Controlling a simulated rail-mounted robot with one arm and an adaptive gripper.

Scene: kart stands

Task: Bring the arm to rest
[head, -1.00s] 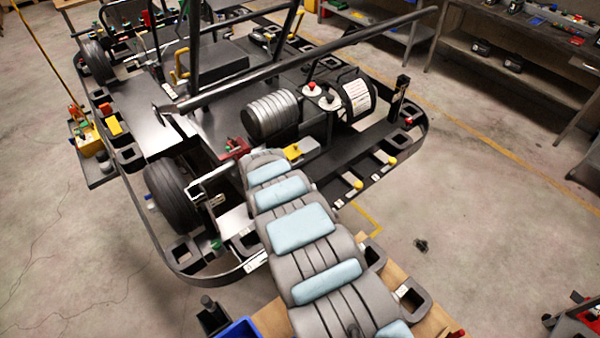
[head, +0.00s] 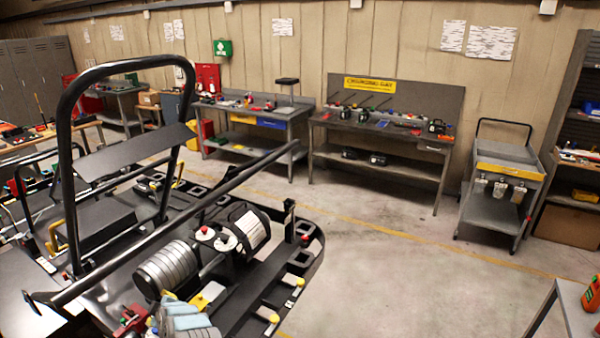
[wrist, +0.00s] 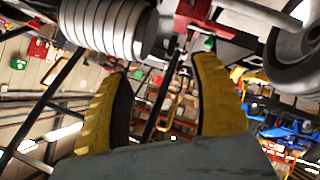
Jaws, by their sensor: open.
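My gripper (wrist: 163,72) shows in the wrist view with its two yellow fingers spread apart. Nothing is held between them. In the head view only a short part of my arm (head: 188,322), grey with light blue pads, shows at the bottom edge, and the gripper cannot be made out there. The arm lies in front of the kart's ribbed grey cylinder (head: 166,270). That cylinder also shows at the top left of the wrist view (wrist: 105,24), beyond the fingers. A red part (wrist: 190,18) and a dark wheel (wrist: 298,48) show beyond the fingers too.
The kart's black roll bar (head: 68,165) and a long slanting bar (head: 180,226) rise at the left. Workbenches (head: 385,130) stand along the back wall, with a grey trolley (head: 500,185) at the right. Open floor (head: 400,265) lies between. A table corner (head: 575,312) is at the lower right.

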